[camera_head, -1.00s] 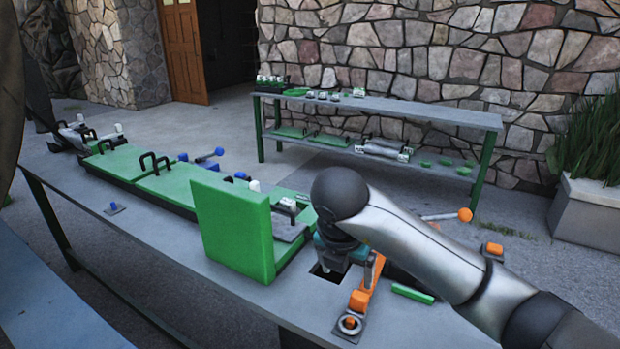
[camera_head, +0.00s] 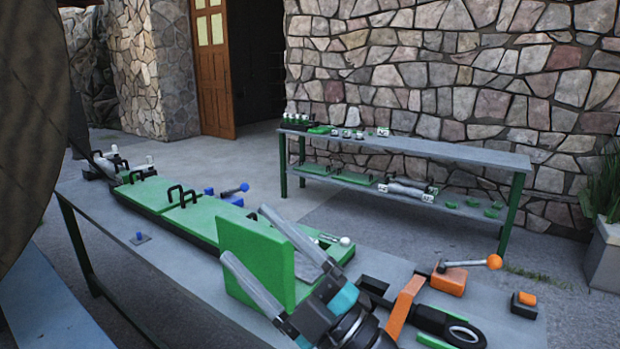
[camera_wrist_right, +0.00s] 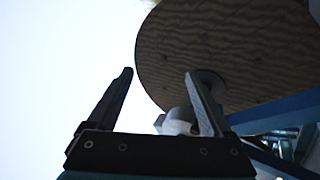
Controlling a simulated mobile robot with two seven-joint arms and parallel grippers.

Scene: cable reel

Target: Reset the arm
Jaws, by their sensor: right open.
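My right gripper (camera_head: 243,232) is raised over the near part of the table in the head view. Its two long grey fingers are spread and point up and to the left, with nothing between them. In the right wrist view the gripper (camera_wrist_right: 160,75) is also open and empty. A wooden cable reel disc (camera_wrist_right: 225,45) shows beyond its fingers there, partly covered by the right finger. The reel (camera_head: 35,115) also fills the left edge of the head view. My left gripper is in neither view.
The long grey table (camera_head: 185,262) carries green covers (camera_head: 155,193), an upright green panel (camera_head: 255,255) behind my fingers, a blue-knobbed lever (camera_head: 232,190) and an orange-knobbed lever (camera_head: 470,264). A grey shelf (camera_head: 440,149) with small parts stands by the stone wall.

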